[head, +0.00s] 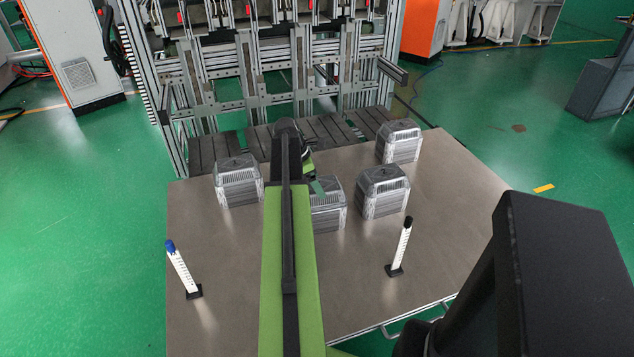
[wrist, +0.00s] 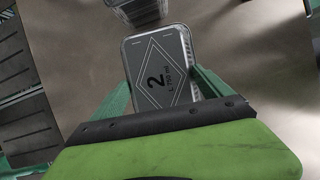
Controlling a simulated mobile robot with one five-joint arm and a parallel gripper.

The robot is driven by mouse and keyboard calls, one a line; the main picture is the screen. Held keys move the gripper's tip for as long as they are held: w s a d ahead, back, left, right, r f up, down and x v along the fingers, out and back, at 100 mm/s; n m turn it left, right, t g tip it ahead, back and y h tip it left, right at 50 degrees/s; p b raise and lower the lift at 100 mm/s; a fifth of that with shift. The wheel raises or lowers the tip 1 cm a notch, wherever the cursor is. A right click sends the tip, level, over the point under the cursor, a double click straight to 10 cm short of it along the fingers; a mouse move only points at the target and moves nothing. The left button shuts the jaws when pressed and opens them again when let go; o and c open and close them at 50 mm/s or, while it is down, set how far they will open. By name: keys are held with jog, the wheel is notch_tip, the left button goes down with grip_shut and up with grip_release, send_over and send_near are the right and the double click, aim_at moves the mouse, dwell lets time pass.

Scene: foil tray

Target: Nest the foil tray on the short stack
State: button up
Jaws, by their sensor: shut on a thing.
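A foil tray with a dark grey top marked "2" (wrist: 158,60) sits between the green fingers of my gripper (wrist: 160,82) in the wrist view. My gripper is shut on it. In the head view my gripper (head: 314,187) is at the centre tray stack (head: 330,212), partly hidden behind my green arm. I cannot tell whether the held tray rests on that stack or is lifted. Other silver tray stacks stand at the left (head: 238,188), right (head: 384,197) and back right (head: 399,147). I cannot tell which is the short stack.
A white marked post with a blue cap (head: 182,268) stands on the left of the metal table (head: 230,290); one with a black cap (head: 400,247) stands at the right. Another stack (wrist: 143,12) shows at the wrist view's top. The table's front is largely clear.

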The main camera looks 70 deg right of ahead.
jog(key=o, duration=1.1)
jog(key=shift+c, duration=0.2)
jog(key=shift+r, duration=0.1)
jog(key=p+v, duration=1.6)
jog(key=v, duration=0.1)
jog(key=shift+r, duration=0.2)
